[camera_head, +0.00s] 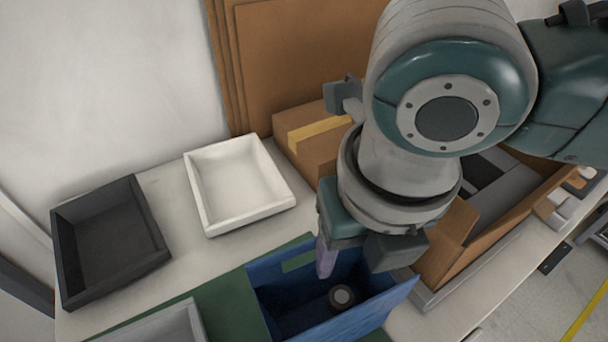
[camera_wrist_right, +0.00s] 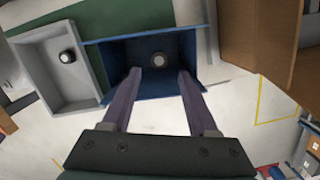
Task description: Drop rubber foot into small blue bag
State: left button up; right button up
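The small blue bag (camera_head: 365,318) is an open blue container at the bottom middle of the head view. It also shows in the wrist view (camera_wrist_right: 186,52). A round dark rubber foot with a pale centre (camera_head: 342,297) lies on its floor; it shows in the wrist view too (camera_wrist_right: 158,60). My right gripper (camera_wrist_right: 161,74) is open and empty, its two purple fingers apart above the bag. In the head view one purple finger shows over the bag's left part; the other is hidden. Another rubber foot (camera_wrist_right: 67,56) sits in a grey tray (camera_wrist_right: 37,62). My left gripper is out of view.
A white tray (camera_head: 201,208) and a black tray (camera_head: 153,229) stand at the left of the table. Cardboard boxes (camera_head: 305,146) stand behind, and an open cardboard box (camera_head: 450,235) is close right of the bag. My right arm hides the area behind it.

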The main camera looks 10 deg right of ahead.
jog(key=shift+o, duration=1.2)
jog(key=shift+r, duration=0.1)
notch_tip(320, 180, up, 10)
jog(key=s, duration=0.1)
jog(key=shift+s+p, duration=0.25)
jog(key=shift+p, duration=0.2)
jog(key=shift+f, duration=0.2)
